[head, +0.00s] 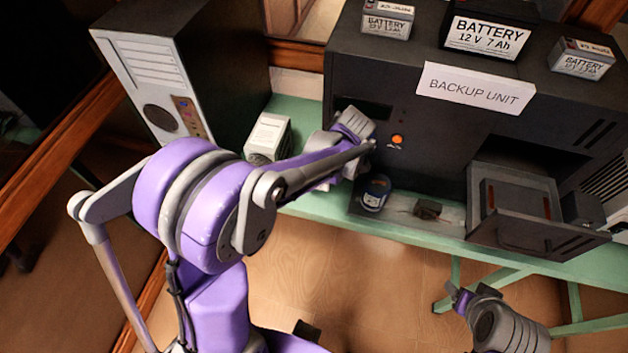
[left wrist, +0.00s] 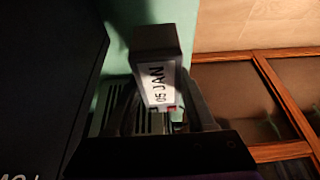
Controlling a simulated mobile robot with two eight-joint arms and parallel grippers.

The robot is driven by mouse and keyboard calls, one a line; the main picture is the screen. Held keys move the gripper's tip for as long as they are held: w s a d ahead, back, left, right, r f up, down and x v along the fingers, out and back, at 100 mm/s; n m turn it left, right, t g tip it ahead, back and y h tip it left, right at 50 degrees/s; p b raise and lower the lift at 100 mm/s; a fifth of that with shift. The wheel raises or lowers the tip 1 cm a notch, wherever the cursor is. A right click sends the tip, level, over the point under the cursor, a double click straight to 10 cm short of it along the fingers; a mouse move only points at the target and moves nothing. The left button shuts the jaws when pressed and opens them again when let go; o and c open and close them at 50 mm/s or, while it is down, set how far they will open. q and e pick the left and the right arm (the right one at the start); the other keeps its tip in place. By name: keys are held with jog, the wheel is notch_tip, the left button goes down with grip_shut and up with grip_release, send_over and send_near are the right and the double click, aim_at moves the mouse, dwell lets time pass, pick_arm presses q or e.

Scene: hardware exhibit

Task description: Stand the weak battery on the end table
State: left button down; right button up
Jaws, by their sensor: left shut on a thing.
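My left gripper (left wrist: 162,108) is shut on a dark block-shaped battery (left wrist: 156,40) with a white label reading "05 JAN". In the head view my left arm reaches in front of the backup unit, and it hides the fingertips and the held battery. My right gripper (head: 460,298) is at the lower right, below the bench and apart from the batteries; its jaw opening is unclear. On top of the backup unit stand a small battery (head: 387,18), a large 12 V 7 Ah battery (head: 487,37) and another small battery (head: 582,58). I cannot pick out a separate end table.
The black backup unit (head: 400,75) stands on a green bench (head: 395,235), with its drawer (head: 520,235) pulled out. A computer tower (head: 150,75) and a white box (head: 268,137) are left of it. Bare floor shows below.

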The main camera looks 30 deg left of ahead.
pick_arm(q)
jog(key=shift+w+f, duration=0.1)
jog(key=shift+f, duration=1.8)
jog(key=shift+f+b, duration=0.55)
jog(key=shift+f, duration=0.1)
jog(key=shift+c, duration=1.3)
grip_release()
jog(key=shift+r, duration=0.15)
